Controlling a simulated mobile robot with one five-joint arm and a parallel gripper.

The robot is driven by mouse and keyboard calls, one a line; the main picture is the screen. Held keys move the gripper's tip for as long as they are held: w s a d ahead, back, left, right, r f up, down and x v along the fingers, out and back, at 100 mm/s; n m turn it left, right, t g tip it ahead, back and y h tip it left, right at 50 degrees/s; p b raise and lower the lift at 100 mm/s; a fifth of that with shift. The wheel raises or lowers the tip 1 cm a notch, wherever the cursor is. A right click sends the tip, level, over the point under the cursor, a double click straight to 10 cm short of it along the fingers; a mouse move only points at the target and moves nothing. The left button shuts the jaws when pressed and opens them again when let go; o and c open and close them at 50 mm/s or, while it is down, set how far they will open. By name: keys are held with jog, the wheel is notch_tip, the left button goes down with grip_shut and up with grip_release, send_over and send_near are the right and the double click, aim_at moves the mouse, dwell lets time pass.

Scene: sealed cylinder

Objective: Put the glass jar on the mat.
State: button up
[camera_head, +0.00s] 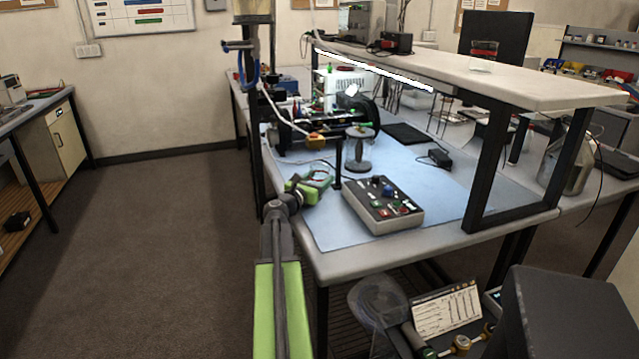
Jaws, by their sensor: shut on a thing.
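A small clear glass jar (319,174) shows at the end of my arm, near the table's left front edge. My gripper (311,185), with green jaws, is shut on the jar; the jaws hide part of it. I cannot tell whether the jar touches the surface below. A light blue mat (335,231) covers much of the table top, and the jar is over or beside its left edge. A smaller dark flat pad (407,134) lies farther back on the blue mat.
A grey box with coloured knobs (383,204) stands right of my gripper. A round-topped stand (359,150) and a machine (320,115) are behind it. A raised shelf (500,75) overhangs the right side. Bare blue mat shows in front of the box.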

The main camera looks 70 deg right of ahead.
jog(key=shift+f, duration=0.2)
jog(key=o, duration=1.7)
jog(key=shift+r, duration=0.1)
jog(key=shift+r, duration=0.2)
jog(key=a, duration=0.4)
jog(key=w+a, duration=0.1)
jog(key=a, duration=0.3)
jog(key=w+a, duration=0.1)
jog(key=a, duration=0.3)
jog(key=shift+d, duration=0.1)
